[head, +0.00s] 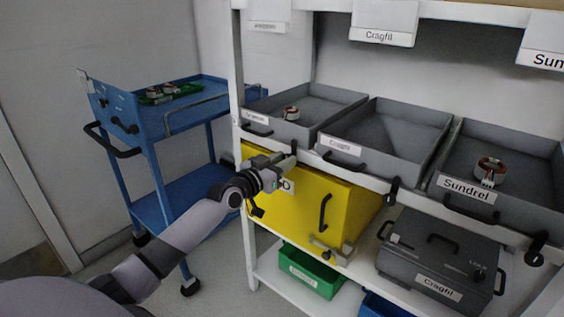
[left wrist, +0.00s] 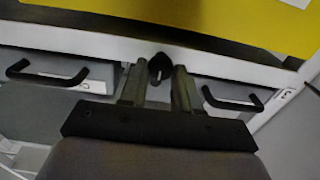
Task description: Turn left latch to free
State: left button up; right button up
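The left latch (head: 293,147) is a small black piece on the white shelf edge, between the left and middle grey trays. My left gripper (head: 284,163) is at it in the head view, and partly covers it. In the left wrist view the latch (left wrist: 160,68) sits between the tips of my left gripper (left wrist: 158,82). The two fingers are apart, one on each side of the latch, with narrow gaps that make contact hard to judge. My right gripper is in neither view.
Grey trays (head: 367,165) with handles line the shelf above. A yellow box (head: 335,205) is just below my gripper. Other black latches (head: 392,190) sit further right. A blue cart (head: 180,122) stands left, and a dark grey case (head: 440,262) lower right.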

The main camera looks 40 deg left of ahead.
pick_arm(q)
jog(key=shift+c, duration=0.5)
jog(key=shift+n, duration=0.3)
jog(key=shift+a+f+n+p, duration=0.1)
jog(key=shift+n+p, duration=0.3)
jog(key=shift+n, duration=3.9)
jog(key=shift+a+f+n+p, duration=0.1)
jog(key=shift+n+p, duration=0.25)
jog(key=shift+n, duration=3.95)
jog(key=o, duration=1)
